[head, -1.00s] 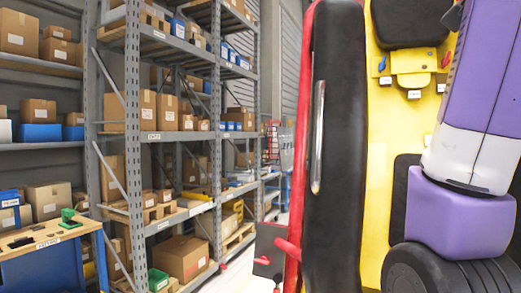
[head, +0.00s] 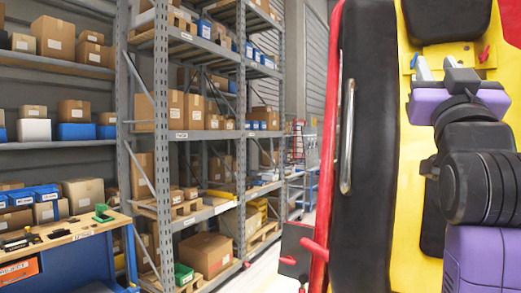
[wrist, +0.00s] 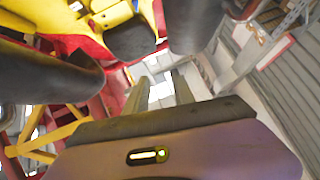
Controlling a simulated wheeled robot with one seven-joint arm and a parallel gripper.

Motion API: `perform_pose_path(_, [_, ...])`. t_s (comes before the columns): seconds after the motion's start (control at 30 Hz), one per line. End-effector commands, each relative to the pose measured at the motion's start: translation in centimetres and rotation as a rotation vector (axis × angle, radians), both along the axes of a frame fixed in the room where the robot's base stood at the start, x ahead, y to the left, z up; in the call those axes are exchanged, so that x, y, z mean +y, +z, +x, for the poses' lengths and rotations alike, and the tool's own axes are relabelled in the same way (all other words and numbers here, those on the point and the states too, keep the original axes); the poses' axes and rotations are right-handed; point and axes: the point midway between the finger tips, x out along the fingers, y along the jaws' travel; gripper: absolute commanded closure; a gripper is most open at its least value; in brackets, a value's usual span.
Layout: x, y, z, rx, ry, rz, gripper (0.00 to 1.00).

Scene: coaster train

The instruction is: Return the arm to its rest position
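My gripper (head: 435,62) is at the upper right of the head view, in front of the yellow seat of the coaster train (head: 412,185). Its purple and black wrist is folded up close to the camera, with the fingers pointing up and away. In the wrist view, the two grey fingers of my gripper (wrist: 160,88) stand apart with nothing between them. The seat's yellow shell and black headrest (wrist: 130,40) show at the upper left there. I see no contact between the fingers and the seat.
A black padded restraint (head: 363,150) with a metal handle and red edge stands left of my arm. Grey shelving (head: 162,120) with cardboard boxes fills the left. A workbench (head: 75,232) is at lower left. Open floor shows between the shelving and the train.

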Motion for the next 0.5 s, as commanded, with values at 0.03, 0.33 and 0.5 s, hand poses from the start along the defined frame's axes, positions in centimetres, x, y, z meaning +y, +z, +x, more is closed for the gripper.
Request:
perform_pose_path(0.03, [0.6,-2.8,0.7,0.017,0.015,-0.016,0.70])
perform_pose_path(0.33, [3.9,-16.3,0.8,0.070,0.108,-0.087,0.70])
perform_pose_path(0.5, [5.5,-23.7,-0.7,0.109,0.163,-0.101,0.70])
